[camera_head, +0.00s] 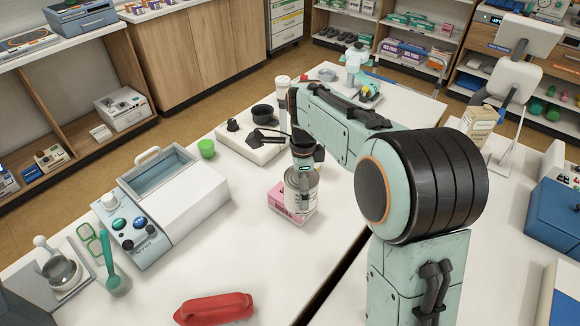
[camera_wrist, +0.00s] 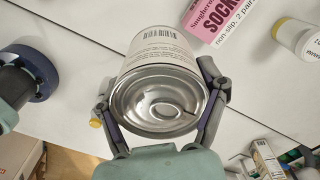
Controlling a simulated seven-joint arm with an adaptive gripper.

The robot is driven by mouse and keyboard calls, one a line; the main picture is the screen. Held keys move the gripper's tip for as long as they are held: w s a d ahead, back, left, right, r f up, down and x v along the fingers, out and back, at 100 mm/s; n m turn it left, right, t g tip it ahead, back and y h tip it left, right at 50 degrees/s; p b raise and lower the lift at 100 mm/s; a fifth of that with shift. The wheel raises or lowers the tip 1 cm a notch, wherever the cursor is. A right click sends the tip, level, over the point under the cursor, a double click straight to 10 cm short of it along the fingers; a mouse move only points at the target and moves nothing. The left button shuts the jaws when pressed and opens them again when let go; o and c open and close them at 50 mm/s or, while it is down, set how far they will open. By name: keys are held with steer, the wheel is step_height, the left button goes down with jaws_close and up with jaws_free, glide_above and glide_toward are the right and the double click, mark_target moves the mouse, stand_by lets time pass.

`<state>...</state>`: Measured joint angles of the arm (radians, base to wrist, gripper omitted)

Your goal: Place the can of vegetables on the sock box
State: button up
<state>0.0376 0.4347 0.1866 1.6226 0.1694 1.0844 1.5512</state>
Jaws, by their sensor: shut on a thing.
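The can of vegetables (camera_wrist: 158,103) shows its silver pull-tab lid and a pale label with a barcode in the wrist view. My gripper (camera_wrist: 161,90) is shut on it, one finger on each side. In the head view the can (camera_head: 303,192) is below my gripper (camera_head: 303,178), and part of it is hidden by the fingers. The pink and white sock box (camera_head: 284,206) lies on the white table, just left of and partly behind the can. In the wrist view the box (camera_wrist: 222,18) is at the top right, beyond the can. I cannot tell whether can and box touch.
A red case (camera_head: 214,308) lies at the front. A jar (camera_wrist: 297,38) is right of the box in the wrist view. Clear tabletop surrounds the box's front.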

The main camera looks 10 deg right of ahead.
steer(key=w+f, duration=0.6)
steer(key=shift+a+f, duration=0.2)
steer(key=shift+f, duration=1.5)
steer(key=shift+f, duration=0.2)
steer(key=o, duration=1.2)
steer(key=shift+o, duration=0.2)
